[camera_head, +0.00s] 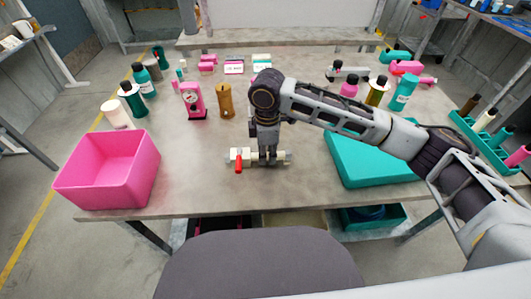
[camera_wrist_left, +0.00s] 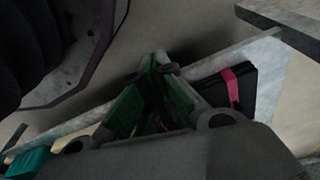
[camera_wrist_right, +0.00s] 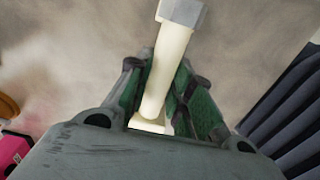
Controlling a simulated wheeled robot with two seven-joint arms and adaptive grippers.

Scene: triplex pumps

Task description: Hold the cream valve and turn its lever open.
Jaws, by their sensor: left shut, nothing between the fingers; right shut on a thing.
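The cream valve (camera_head: 247,153) lies on the table near its front edge, with a red lever (camera_head: 239,164) on its left part pointing toward the front. My right gripper (camera_head: 268,158) comes down from above and is shut on the valve's body, right of the lever. In the right wrist view the cream valve (camera_wrist_right: 168,70) runs between the fingers of the right gripper (camera_wrist_right: 158,75), with a grey end at the top; the lever is not visible there. My left gripper (camera_wrist_left: 160,62) is shut and empty in the left wrist view, and out of the head view.
A pink bin (camera_head: 108,172) stands left of the valve and a teal tray (camera_head: 366,162) lies to the right. A pink gauge (camera_head: 192,102), an ochre part (camera_head: 226,101) and several bottles stand behind. The table (camera_head: 195,160) is clear around the valve's left side.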

